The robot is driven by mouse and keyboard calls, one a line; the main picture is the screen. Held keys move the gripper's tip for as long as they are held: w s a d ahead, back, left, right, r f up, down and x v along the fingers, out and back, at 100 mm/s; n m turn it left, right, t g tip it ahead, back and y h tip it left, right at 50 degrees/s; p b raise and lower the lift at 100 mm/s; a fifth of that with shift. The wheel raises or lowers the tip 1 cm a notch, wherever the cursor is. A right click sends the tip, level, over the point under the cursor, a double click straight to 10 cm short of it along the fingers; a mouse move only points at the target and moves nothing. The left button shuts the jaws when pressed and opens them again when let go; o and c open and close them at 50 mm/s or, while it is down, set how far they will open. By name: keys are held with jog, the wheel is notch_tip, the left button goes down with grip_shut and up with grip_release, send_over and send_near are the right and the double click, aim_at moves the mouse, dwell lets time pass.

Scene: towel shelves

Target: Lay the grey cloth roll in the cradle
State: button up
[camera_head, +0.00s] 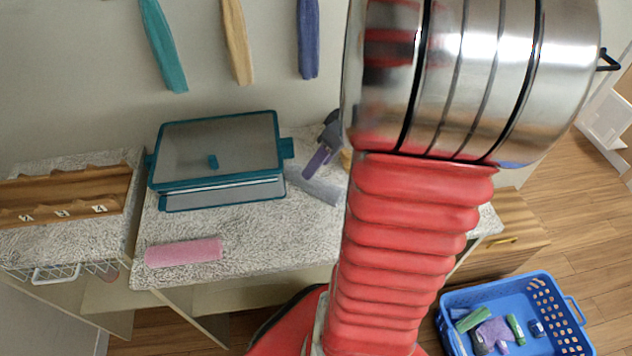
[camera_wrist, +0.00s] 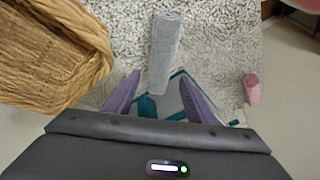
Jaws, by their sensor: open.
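The grey cloth roll (camera_head: 318,187) lies on the speckled counter right of the teal-framed box, its right part hidden behind my arm. In the wrist view the roll (camera_wrist: 167,45) points away from me. My gripper (camera_head: 318,158) is open and empty above the counter by the roll. In the wrist view its purple fingers (camera_wrist: 159,76) stand apart on either side of the roll's near end; I cannot tell how high above it they are. A wooden rack with scalloped, numbered edges, apparently the cradle (camera_head: 65,194), sits on the left counter, with no roll visible in it.
The teal-framed box (camera_head: 218,154) stands between rack and roll. A pink roll (camera_head: 184,252) lies at the counter's front edge. A wicker basket (camera_wrist: 50,50) is close to my gripper. A blue crate (camera_head: 510,282) stands on the floor. Cloths (camera_head: 162,45) hang on the wall.

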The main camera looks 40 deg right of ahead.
jog(key=shift+w+f, duration=0.1)
jog(key=shift+f, duration=0.15)
jog(key=shift+x, duration=2.55)
jog(key=shift+c, duration=0.4)
jog(key=c, duration=0.8)
jog(key=shift+r, duration=0.15)
notch_tip(320, 180, up, 18)
jog(key=shift+f, duration=0.15)
